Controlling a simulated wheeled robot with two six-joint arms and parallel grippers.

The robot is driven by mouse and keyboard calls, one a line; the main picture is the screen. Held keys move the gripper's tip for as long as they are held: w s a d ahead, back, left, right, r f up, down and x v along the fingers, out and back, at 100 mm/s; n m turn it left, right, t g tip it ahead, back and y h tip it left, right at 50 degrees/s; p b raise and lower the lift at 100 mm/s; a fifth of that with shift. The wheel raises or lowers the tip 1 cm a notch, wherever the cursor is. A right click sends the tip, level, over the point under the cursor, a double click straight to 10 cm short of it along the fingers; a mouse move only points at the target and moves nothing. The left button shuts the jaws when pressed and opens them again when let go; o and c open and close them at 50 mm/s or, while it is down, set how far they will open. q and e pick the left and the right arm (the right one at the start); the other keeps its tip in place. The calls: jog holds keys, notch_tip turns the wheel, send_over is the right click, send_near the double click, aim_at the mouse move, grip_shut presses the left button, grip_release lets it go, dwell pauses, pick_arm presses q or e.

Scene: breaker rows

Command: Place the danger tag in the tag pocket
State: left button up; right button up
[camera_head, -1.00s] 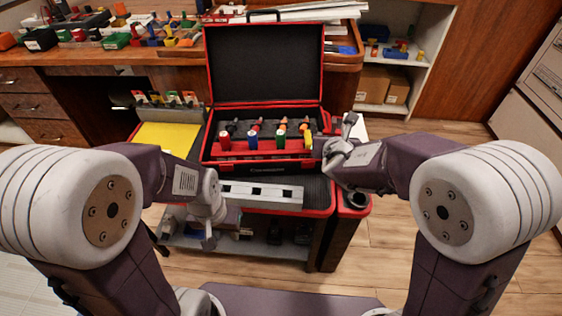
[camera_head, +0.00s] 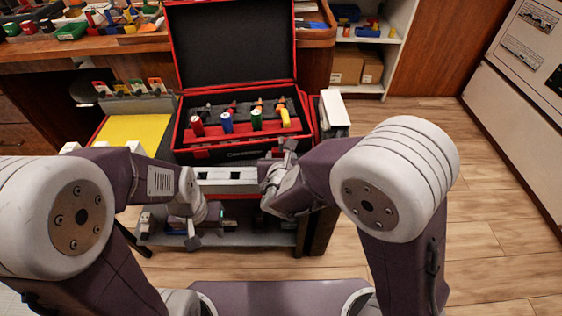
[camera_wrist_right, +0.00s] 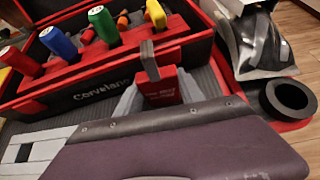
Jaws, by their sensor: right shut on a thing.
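My right gripper (camera_wrist_right: 152,88) is shut on a small red tag (camera_wrist_right: 160,88) with faint white print, apparently the danger tag. A dark strip (camera_wrist_right: 148,60) stands up above it. In the head view my right gripper (camera_head: 289,152) is at the front right of the open red-and-black case (camera_head: 240,152), and the tag is too small to make out. My left gripper (camera_head: 194,238) hangs low, in front of the bench's lower shelf; whether its jaws are open cannot be told. I cannot pick out the tag pocket with certainty.
The case holds red, blue (camera_wrist_right: 57,42), green and yellow-handled tools. A grey slotted rail (camera_head: 228,178) lies before it. A yellow panel (camera_head: 133,132) and a rack of coloured cards (camera_head: 133,88) are left. A black ring (camera_wrist_right: 288,102) and clear bag (camera_wrist_right: 257,45) are right.

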jog(key=shift+f, duration=0.3)
jog(key=o, duration=1.4)
jog(key=shift+r, duration=0.1)
jog(key=shift+c, duration=0.2)
jog(key=shift+r, duration=0.1)
jog(key=shift+s+r+p, duration=0.1)
jog(key=shift+r+p, duration=0.1)
jog(key=shift+p, duration=0.2)
jog(key=p+v, duration=0.3)
jog(key=v, duration=0.3)
jog(key=shift+s+r, duration=0.2)
jog(key=shift+r, duration=0.05)
jog(key=shift+f+b+v, duration=0.2)
jog(key=shift+b+v, duration=0.65)
jog(key=shift+v, duration=1.7)
